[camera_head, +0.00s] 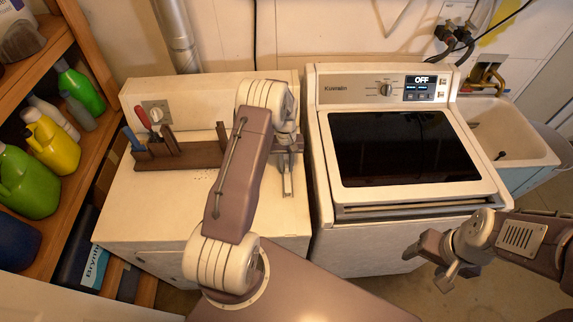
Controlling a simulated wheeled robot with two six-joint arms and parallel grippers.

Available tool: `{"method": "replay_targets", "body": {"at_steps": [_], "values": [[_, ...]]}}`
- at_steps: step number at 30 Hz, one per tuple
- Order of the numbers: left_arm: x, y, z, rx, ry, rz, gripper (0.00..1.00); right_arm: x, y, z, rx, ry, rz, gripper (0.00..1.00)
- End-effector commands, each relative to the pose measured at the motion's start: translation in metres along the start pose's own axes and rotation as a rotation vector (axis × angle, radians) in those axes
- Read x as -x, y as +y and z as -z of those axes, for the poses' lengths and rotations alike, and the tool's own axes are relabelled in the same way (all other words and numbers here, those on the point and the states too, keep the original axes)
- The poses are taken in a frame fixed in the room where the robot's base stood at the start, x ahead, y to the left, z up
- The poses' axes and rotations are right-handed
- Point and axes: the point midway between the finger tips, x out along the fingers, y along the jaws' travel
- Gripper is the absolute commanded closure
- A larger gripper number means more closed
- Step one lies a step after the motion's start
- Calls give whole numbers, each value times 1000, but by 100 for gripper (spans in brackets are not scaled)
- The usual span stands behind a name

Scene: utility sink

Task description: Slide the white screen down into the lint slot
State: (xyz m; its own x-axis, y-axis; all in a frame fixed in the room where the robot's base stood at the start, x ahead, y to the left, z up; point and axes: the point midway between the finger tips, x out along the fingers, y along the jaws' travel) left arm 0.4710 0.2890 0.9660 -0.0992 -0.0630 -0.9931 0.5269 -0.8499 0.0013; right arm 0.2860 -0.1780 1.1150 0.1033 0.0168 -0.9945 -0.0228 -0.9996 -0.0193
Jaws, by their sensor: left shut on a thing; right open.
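My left gripper (287,187) is over the right part of the left machine's white top, its fingers pointing down and close together. It is shut on a thin pale thing, which seems to be the white screen; little of it can be told apart from the fingers. I cannot make out the lint slot; my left arm covers part of the white top. My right gripper (427,266) is open and empty, in front of the right machine, low at the right.
A dark wooden rack (185,156) with several tools stands on the white top (150,205). The right machine (402,150) has a dark glass lid and a display reading OFF. A sink (515,135) is at the right. Shelves with bottles (50,145) stand at the left.

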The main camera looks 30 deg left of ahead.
Motion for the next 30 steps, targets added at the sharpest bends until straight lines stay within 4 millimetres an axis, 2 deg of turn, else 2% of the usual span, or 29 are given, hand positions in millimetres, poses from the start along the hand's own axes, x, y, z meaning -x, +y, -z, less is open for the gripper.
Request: {"method": "replay_targets", "body": {"at_steps": [24,25,27,30], "values": [[-21,0,3,0,0,0,100,-15,0,-2,0,0,0,35],[-20,0,2,0,0,0,75,-15,0,-2,0,0,0,35],[-20,0,2,0,0,0,56,-14,0,-2,0,0,0,35],[-20,0,2,0,0,0,55,-14,0,-2,0,0,0,35]]}}
